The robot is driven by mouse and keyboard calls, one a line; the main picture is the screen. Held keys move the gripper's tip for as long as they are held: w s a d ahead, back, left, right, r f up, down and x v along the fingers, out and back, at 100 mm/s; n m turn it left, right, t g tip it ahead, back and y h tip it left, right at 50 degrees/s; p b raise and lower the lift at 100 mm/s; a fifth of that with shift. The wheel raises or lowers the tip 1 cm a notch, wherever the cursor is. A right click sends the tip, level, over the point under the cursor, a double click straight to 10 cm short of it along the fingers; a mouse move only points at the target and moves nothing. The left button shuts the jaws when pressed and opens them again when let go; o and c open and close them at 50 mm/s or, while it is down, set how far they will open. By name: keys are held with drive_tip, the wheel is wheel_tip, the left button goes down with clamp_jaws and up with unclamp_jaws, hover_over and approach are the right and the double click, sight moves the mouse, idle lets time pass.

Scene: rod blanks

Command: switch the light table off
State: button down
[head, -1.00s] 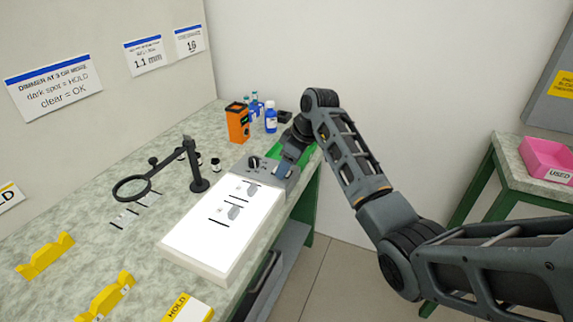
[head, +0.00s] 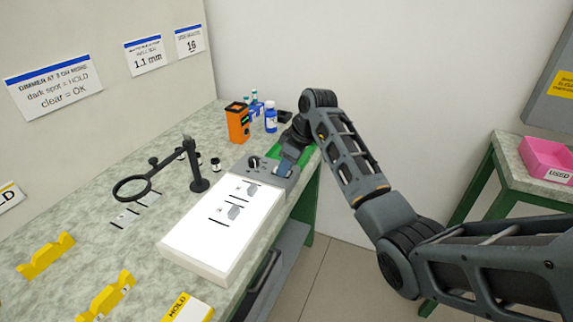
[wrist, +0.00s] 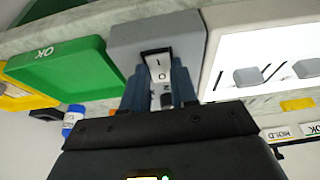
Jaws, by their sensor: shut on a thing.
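The light table (head: 205,245) glows white at the lower middle of the head view, with small grey pieces and dark lines on it. Its grey control end (head: 266,178) carries a dark knob. In the wrist view, the rocker switch (wrist: 157,66), marked I and O, stands on the grey housing (wrist: 185,35). My gripper (wrist: 160,82) has its blue fingers on either side of the switch and is shut on it. The fingers hide part of the switch's near end, and I cannot tell which side is pressed. In the head view my gripper (head: 286,168) reaches down at the control end.
A green OK tray (wrist: 60,65) lies beside the housing. An orange device (head: 238,122) and blue bottles (head: 271,118) stand behind. A magnifier stand (head: 197,170) is left of the light table. A pink USED bin (head: 545,158) sits on another table at right.

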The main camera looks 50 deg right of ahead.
drive_tip(key=shift+w+a+r+g+h+p, duration=0.15)
drive_tip(key=shift+w+r+g+h+p, duration=0.2)
drive_tip(key=shift+g+p, duration=0.45)
drive_tip(key=shift+f+g+p, duration=0.2)
drive_tip(key=shift+g+p, duration=0.3)
drive_tip(key=c, duration=0.9)
unclamp_jaws()
drive_tip(key=r, duration=0.5)
drive_tip(key=s+r, duration=0.1)
drive_tip(key=r, duration=0.1)
drive_tip(key=shift+r+b, duration=0.3)
drive_tip(key=shift+r, duration=0.05)
drive_tip(key=shift+d, duration=0.2)
